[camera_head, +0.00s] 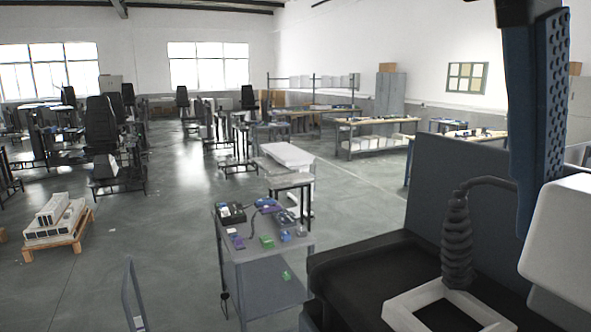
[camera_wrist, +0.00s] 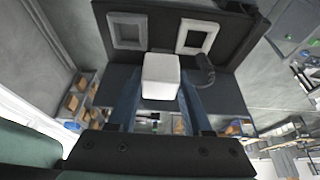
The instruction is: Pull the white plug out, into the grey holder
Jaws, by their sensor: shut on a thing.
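The white plug (camera_wrist: 161,76) is a white block between the two blue fingers of my gripper (camera_wrist: 160,88) in the wrist view. My gripper is shut on it. In the head view the plug (camera_head: 562,240) is at the right edge, partly cut off, beside a blue finger. It appears raised clear of the white frame (camera_head: 402,312). The white frame also shows in the wrist view (camera_wrist: 182,37), at the right of the black board. The grey holder (camera_wrist: 113,32) is an empty grey frame at the board's left. I cannot make it out in the head view.
A dark cable with a ribbed boot (camera_head: 457,240) rises beside the white frame and runs toward the plug. A blue-grey panel (camera_head: 400,185) stands behind the black surface (camera_head: 350,275). A grey cart (camera_head: 262,275) with small items stands to the left.

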